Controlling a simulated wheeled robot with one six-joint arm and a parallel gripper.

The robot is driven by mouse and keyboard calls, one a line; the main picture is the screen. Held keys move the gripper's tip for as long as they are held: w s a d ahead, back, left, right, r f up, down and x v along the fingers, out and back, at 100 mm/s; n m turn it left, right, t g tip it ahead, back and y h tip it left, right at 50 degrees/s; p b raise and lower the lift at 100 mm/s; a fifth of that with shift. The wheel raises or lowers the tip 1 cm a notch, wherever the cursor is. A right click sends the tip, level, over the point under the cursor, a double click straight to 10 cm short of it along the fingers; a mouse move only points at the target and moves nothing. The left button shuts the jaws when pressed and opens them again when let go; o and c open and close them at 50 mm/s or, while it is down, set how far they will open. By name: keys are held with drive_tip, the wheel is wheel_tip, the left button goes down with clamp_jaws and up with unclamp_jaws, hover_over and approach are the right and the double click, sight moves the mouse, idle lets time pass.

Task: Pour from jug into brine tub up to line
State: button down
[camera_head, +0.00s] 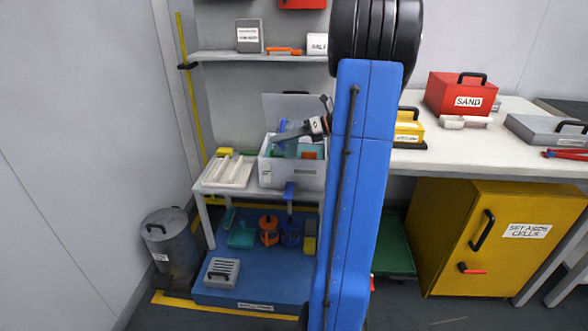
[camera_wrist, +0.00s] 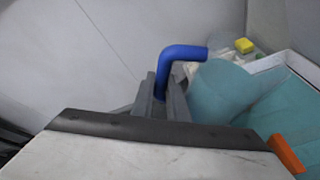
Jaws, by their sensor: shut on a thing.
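My gripper (camera_wrist: 163,90) is shut on the blue handle of a teal jug (camera_wrist: 217,92) in the wrist view. The brine tub (camera_wrist: 299,66) is on the right there, with a pale rim and teal inside. The jug is beside or over its near left part; I cannot tell which. In the head view, my gripper (camera_head: 317,125) is above the white tub (camera_head: 292,177), which stands on a small white table. The jug (camera_head: 291,134) shows only partly, at the tub's opening. An orange piece (camera_head: 309,154) shows inside the tub. The fill line and any stream cannot be made out.
White trays (camera_head: 229,171) and a yellow block stand left of the tub. A grey bin (camera_head: 167,240) is on the floor at left. A yellow cabinet (camera_head: 500,240) and bench are at right. My blue arm hides the middle.

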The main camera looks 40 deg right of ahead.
sight(284, 120)
drive_tip(key=shift+w+d+r+m+y, duration=0.1)
drive_tip(key=shift+r+m+y, duration=0.1)
drive_tip(key=shift+r+m, duration=0.25)
drive_tip(key=shift+w+d+r+m+y, duration=0.1)
drive_tip(key=shift+d+r+m+y, duration=0.1)
drive_tip(key=shift+r, duration=0.4)
drive_tip(key=shift+d+r+m+y, duration=0.1)
drive_tip(key=shift+r+m+y, duration=0.1)
drive_tip(key=shift+r+m, duration=0.25)
idle(2.6)
drive_tip(key=shift+w+d+r+m+y, duration=0.2)
drive_tip(key=shift+d+r+m+y, duration=0.15)
drive_tip(key=shift+r, duration=0.25)
drive_tip(key=shift+w+d+r+m+y, duration=0.2)
drive_tip(key=shift+r+m+y, duration=0.05)
drive_tip(key=shift+r+m, duration=0.25)
idle(2.8)
